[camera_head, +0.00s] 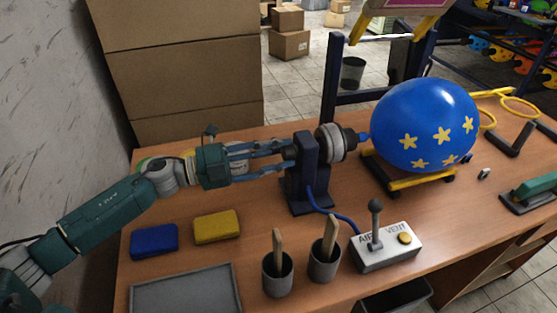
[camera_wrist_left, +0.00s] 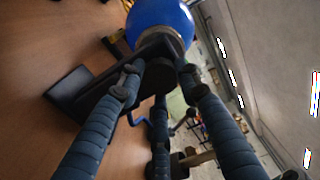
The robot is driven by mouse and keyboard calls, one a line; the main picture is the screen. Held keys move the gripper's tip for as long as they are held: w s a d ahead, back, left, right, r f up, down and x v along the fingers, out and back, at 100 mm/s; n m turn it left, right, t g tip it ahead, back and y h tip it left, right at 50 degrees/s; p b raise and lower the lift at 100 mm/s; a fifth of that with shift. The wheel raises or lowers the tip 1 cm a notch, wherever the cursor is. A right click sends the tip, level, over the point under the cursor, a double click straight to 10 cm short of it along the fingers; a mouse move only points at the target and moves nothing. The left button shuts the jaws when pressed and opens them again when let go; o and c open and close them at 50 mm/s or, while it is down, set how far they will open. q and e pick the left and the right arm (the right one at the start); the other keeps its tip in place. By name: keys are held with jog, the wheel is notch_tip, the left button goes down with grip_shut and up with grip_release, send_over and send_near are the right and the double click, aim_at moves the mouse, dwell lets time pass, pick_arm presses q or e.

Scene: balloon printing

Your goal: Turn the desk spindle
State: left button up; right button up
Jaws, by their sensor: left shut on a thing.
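The desk spindle (camera_head: 307,160) is a dark upright stand on the wooden table with a grey-and-black round head (camera_head: 330,144) on its right side. A blue balloon (camera_head: 425,125) with yellow stars is on the nozzle at the right of the head. My left gripper (camera_head: 290,151) comes in from the left and is shut on the spindle's left side. In the left wrist view, its fingers (camera_wrist_left: 160,75) close in around the spindle (camera_wrist_left: 110,98), with the balloon (camera_wrist_left: 160,20) beyond. The exact contact is hidden behind the fingers. My right gripper is out of view.
A lever box (camera_head: 386,248) marked AIR and VENT stands in front, joined by a blue hose. Two cups (camera_head: 278,274) with wooden sticks, a grey tray (camera_head: 185,291), and blue (camera_head: 154,241) and yellow (camera_head: 216,226) pads lie front left. Cardboard boxes (camera_head: 180,60) stand behind.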

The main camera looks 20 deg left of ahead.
pick_arm(q)
jog(key=shift+s+d+f+m+b, duration=0.1)
jog(key=shift+s+d+m+b, duration=0.05)
jog(key=shift+m+b, duration=0.65)
jog(key=shift+s+f+m, duration=0.1)
jog(key=shift+m, duration=0.2)
jog(key=o, duration=1.1)
jog(key=shift+o, duration=0.4)
jog(key=shift+d, duration=0.1)
jog(key=shift+s+a, duration=0.15)
jog(key=shift+a, duration=0.35)
jog(key=v, duration=0.6)
jog(key=shift+s+a, duration=0.15)
jog(key=shift+s, duration=0.15)
